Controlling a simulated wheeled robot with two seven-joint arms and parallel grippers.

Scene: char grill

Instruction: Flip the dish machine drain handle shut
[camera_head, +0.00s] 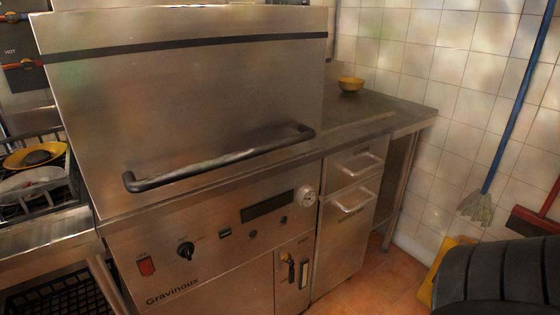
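The steel dish machine (200,100) fills the middle of the view, with a long dark bar handle (220,162) across its hood. The hood looks lowered. At the lower right of its front is a small panel (293,292) with a dark, upright lever (291,270), which looks like the drain handle. A pale upright piece (304,274) sits beside it. The lever is too small to tell its exact position. Neither of my grippers shows, and nothing touches the lever.
A steel counter (390,108) with a yellow bowl (350,84) extends right, above drawers (352,185). A dish rack with plates (35,156) stands left. A blue-handled mop (510,130) leans on the tiled wall. A black ribbed part, probably mine, covers the lower right corner.

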